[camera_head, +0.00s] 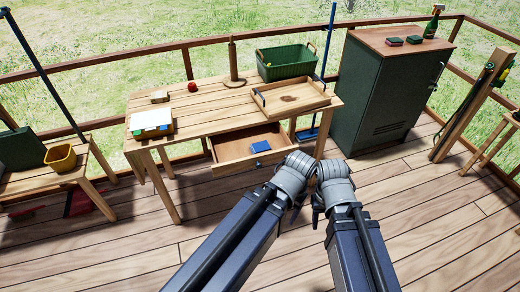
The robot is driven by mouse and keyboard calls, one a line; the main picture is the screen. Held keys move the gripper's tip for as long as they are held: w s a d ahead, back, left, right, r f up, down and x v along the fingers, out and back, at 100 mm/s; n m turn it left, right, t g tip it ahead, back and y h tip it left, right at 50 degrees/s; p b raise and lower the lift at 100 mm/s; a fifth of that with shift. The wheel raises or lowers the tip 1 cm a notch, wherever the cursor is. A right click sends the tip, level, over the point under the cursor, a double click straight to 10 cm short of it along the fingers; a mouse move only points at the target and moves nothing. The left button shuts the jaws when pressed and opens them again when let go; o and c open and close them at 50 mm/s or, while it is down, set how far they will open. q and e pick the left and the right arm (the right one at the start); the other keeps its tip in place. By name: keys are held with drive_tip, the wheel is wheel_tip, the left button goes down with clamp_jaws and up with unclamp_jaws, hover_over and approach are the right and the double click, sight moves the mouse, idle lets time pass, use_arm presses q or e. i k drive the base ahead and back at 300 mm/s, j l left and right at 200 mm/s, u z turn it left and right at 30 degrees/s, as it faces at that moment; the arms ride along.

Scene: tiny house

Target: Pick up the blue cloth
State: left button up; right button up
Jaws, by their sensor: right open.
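A small folded blue cloth (260,146) lies inside the open drawer (232,164) of the wooden table. My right gripper (332,172) is at the end of the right arm, in front of the table and to the right of the drawer. It is open, and I see nothing held in it. My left gripper (297,164) is beside it, just right of the drawer's front, apart from the cloth as far as I can tell. Its fingers are largely hidden by the wrist, so its jaws cannot be made out.
The table (205,106) carries a wooden tray (312,101), a green basket (287,64), a red apple (192,87) and a post on a round base (233,62). A green cabinet (380,98) stands to the right. A bench with a yellow bin (60,158) is left. The floor in front is clear.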

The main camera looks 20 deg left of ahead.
sight(262, 147)
drive_tip(key=i+j, duration=0.2)
drive_tip(key=j, duration=0.15)
drive_tip(key=i+j, duration=0.4)
drive_tip(key=j, duration=0.25)
drive_tip(key=i+j, duration=0.2)
drive_tip(key=j, duration=0.15)
drive_tip(key=z, duration=0.05)
